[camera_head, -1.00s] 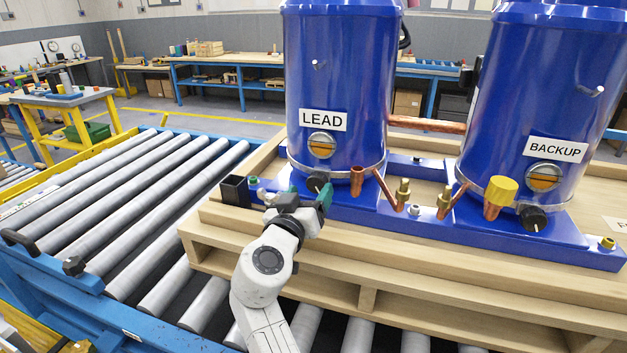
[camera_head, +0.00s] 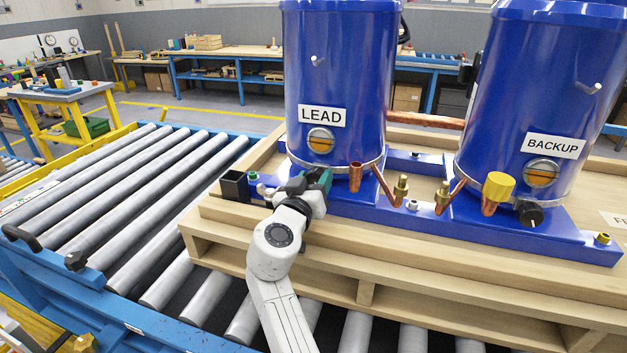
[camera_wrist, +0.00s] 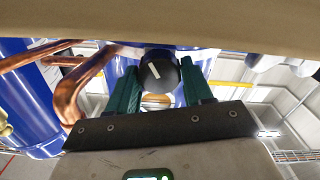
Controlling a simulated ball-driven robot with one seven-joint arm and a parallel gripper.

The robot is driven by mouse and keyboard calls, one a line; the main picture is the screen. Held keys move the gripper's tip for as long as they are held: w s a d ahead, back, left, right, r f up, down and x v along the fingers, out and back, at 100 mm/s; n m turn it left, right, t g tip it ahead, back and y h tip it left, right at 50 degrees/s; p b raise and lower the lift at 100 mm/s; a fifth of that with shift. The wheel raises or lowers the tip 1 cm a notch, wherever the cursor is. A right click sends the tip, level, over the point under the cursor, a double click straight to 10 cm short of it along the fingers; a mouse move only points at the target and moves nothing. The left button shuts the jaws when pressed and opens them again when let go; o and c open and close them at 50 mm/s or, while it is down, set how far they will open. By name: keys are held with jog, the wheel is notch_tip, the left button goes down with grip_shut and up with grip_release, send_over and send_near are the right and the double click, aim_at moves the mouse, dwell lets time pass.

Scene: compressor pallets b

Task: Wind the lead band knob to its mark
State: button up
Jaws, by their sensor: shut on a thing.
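The blue LEAD tank (camera_head: 338,80) has a silver band (camera_head: 350,168) around its foot. In the wrist view the black lead band knob (camera_wrist: 160,72), with a short white line on its face, sits between my two green fingers. The white line is tilted a little off upright. My gripper (camera_head: 312,181) is shut on this knob at the tank's front and hides it in the head view; it also shows in the wrist view (camera_wrist: 160,85). I cannot make out the mark beside the knob.
A copper stub (camera_head: 356,177) stands close right of my gripper. A black open box (camera_head: 235,186) is to its left on the pallet (camera_head: 330,262). The BACKUP tank (camera_head: 540,90) has its own black knob (camera_head: 529,213) and a yellow cap (camera_head: 499,187). Rollers lie left.

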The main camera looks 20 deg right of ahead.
jog(key=shift+r, duration=0.1)
jog(key=c, duration=0.4)
jog(key=shift+a, duration=0.1)
jog(key=shift+c, duration=0.2)
